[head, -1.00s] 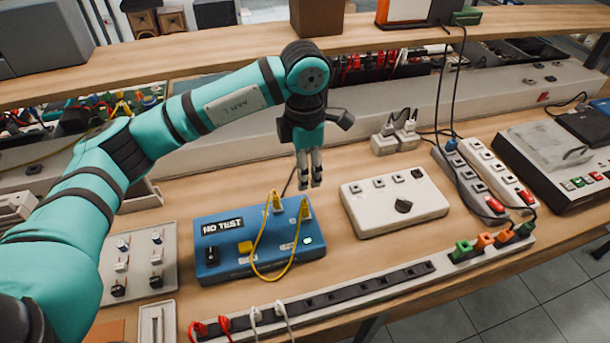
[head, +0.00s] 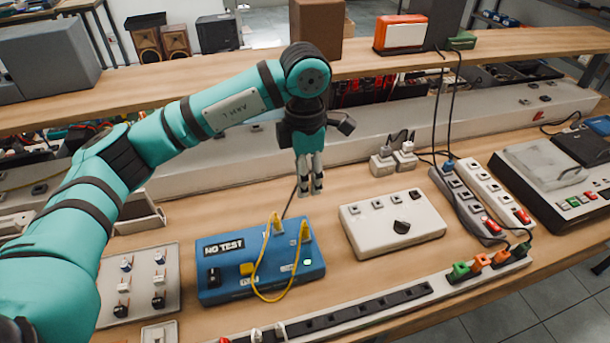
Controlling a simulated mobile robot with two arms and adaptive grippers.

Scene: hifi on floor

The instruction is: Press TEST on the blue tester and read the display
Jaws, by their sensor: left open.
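The blue tester (head: 222,283) sits on the wooden bench. Its display (head: 224,246) reads "NO TEST". A yellow button (head: 247,269) sits near the middle of its top, and a black switch is at its left. A yellow cable (head: 257,272) loops between two plugs on the tester, and a small green light (head: 307,262) shows at its right. My left gripper (head: 310,191) is open and empty, pointing down above and behind the tester's right back corner, apart from it. My right gripper is not in view.
A white box with a black knob (head: 392,222) stands right of the tester. A panel of small switches (head: 140,281) is at its left. A long socket strip (head: 375,306) runs along the front edge. A shelf (head: 400,62) crosses behind my arm.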

